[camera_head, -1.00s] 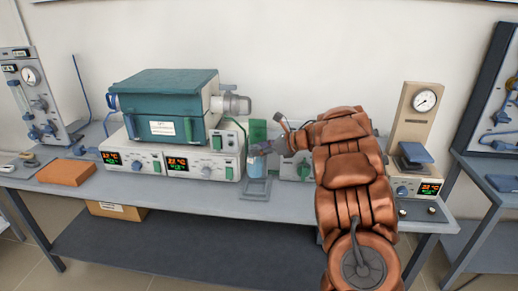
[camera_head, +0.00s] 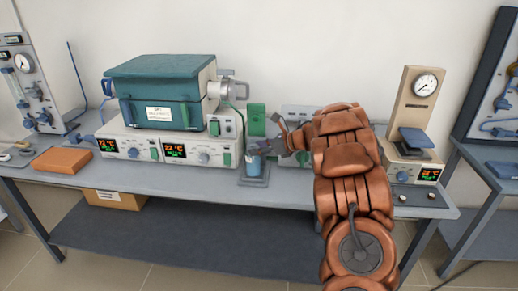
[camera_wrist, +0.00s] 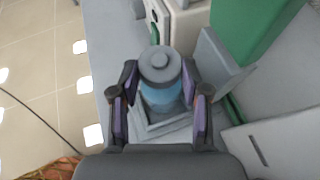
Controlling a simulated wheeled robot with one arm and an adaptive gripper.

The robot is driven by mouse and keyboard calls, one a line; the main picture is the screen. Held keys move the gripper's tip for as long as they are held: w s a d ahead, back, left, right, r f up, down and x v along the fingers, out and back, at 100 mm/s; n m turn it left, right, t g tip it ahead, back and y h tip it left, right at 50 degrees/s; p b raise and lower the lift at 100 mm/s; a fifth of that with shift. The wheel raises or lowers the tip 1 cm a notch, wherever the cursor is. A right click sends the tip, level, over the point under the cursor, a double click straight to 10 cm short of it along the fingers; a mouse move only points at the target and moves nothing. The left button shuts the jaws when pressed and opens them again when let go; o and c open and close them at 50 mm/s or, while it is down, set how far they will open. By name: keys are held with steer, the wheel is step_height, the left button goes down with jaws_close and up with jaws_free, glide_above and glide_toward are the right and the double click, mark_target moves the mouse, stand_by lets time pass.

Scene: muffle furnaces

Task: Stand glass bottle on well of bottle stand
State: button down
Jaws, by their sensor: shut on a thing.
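The glass bottle (camera_wrist: 160,92) is blue with a grey cap and stands between the fingers in the wrist view. In the head view the bottle (camera_head: 254,165) appears upright over the bottle stand. My gripper (camera_wrist: 160,98) is shut on it, one finger on each side; it also shows in the head view (camera_head: 262,149). The bottle stand (camera_head: 254,182) is a grey piece with a square base and a raised back, near the table's front edge. Its base (camera_wrist: 150,134) shows around the bottle's lower part. The bottle's underside is hidden, so I cannot tell whether it touches the well.
A white control unit (camera_head: 208,155) carrying a teal furnace (camera_head: 160,90) stands just left of the stand. A green block (camera_head: 256,120) is behind it. A gauge device (camera_head: 415,130) stands on the right and an orange block (camera_head: 62,159) on the left.

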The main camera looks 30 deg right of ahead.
steer(key=shift+f, duration=0.2)
steer(key=shift+c, duration=2.3)
jaws_free()
steer(key=v, duration=1.2)
